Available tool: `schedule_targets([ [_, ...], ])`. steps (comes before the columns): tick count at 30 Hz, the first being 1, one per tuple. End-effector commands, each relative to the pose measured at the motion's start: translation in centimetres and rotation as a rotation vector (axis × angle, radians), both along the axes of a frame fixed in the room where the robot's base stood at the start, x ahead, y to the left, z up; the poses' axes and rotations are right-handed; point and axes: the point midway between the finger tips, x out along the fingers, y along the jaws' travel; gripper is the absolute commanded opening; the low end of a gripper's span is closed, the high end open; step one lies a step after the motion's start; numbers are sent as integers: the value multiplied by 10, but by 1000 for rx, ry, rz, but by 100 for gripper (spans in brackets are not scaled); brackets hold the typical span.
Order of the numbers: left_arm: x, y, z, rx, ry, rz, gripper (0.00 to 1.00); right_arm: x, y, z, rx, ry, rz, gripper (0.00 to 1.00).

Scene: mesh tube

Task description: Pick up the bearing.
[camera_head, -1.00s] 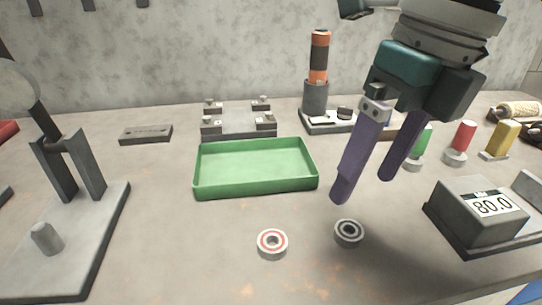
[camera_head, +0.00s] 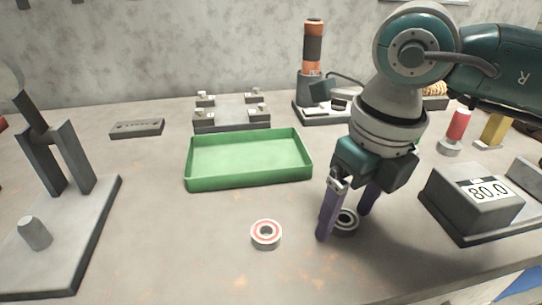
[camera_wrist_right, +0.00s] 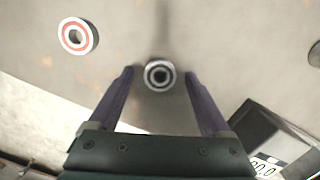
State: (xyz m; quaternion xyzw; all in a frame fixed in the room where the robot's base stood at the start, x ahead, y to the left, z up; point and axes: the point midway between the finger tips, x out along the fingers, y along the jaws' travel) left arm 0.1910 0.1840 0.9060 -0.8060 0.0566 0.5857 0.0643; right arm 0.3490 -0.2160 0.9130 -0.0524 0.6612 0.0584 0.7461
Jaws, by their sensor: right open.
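Two bearings lie flat on the table. The dark-ringed bearing (camera_head: 346,222) is partly hidden behind a finger of my right gripper (camera_head: 344,222) in the head view. In the right wrist view this bearing (camera_wrist_right: 159,75) sits between the two purple fingertips, with a gap on each side. My right gripper is open, pointing down, and holds nothing. The red-ringed bearing (camera_head: 266,234) lies to the left, outside the fingers; it also shows in the right wrist view (camera_wrist_right: 77,36) at the upper left. My left gripper is not in view.
A green tray (camera_head: 248,184) stands behind the bearings. A scale reading 80.0 (camera_head: 474,203) stands close on the right. A grey press-like stand (camera_head: 75,235) is at the left. The table in front of the bearings is clear.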

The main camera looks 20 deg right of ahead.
Motion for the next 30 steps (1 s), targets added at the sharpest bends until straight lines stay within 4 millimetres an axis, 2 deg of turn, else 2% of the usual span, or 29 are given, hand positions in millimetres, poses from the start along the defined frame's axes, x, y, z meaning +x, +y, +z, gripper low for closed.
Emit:
schedule_targets([
  [3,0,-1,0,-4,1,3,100,0,0,0,0,0,0,81],
  [24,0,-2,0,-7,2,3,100,0,0,1,1,-1,0,2],
  [30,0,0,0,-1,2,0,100,0,0,1,1,-1,0,0],
])
